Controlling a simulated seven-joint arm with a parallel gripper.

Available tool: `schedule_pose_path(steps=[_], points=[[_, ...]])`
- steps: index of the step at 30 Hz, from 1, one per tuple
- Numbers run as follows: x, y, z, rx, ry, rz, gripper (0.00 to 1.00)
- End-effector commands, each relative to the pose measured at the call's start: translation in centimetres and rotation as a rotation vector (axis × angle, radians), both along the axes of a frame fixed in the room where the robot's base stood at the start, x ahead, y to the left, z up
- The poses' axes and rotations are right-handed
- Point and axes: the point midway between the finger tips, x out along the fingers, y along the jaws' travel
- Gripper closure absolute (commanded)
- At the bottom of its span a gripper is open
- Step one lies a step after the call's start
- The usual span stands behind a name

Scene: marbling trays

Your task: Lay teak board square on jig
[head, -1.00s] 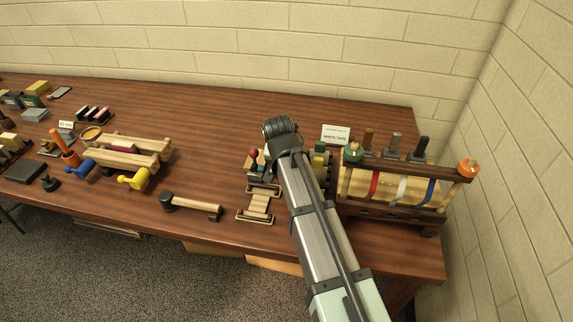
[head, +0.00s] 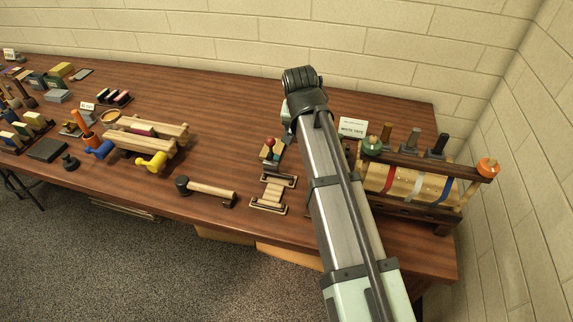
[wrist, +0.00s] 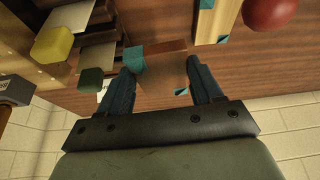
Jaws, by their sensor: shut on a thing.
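In the wrist view my gripper (wrist: 161,92) is shut on a small brown teak board (wrist: 158,75), which sits between its two dark blue fingers. The board has a teal patch at its upper left and another at its lower right. In the head view my arm hides the board and most of my gripper; only a bluish part of it (head: 287,113) shows above the table. I cannot tell for certain which piece is the jig. A pale strip with teal ends (wrist: 210,22) lies near the board in the wrist view, apart from the fingers.
A red ball knob (head: 270,142) stands left of my arm; it also shows in the wrist view (wrist: 268,12). A wooden tape rack (head: 410,182) stands right, beside a white sign (head: 352,128). A mallet (head: 208,190) lies left. The table (head: 225,115) is clear behind it.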

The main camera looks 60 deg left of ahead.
Motion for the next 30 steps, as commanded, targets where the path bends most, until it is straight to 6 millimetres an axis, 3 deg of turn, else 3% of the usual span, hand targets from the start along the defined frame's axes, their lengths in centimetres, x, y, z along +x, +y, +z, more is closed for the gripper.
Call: schedule_pose_path(steps=[6, 11, 20, 30], points=[[-2.7, -4.6, -1.2, 0.002, 0.001, 0.198, 0.70], [-3.2, -6.4, 1.7, 0.004, -0.001, 0.267, 0.70], [0.3, -11.1, 8.1, 0.004, -0.002, 0.243, 0.70], [6.9, -18.0, 16.4, 0.004, -0.002, 0.112, 0.70]])
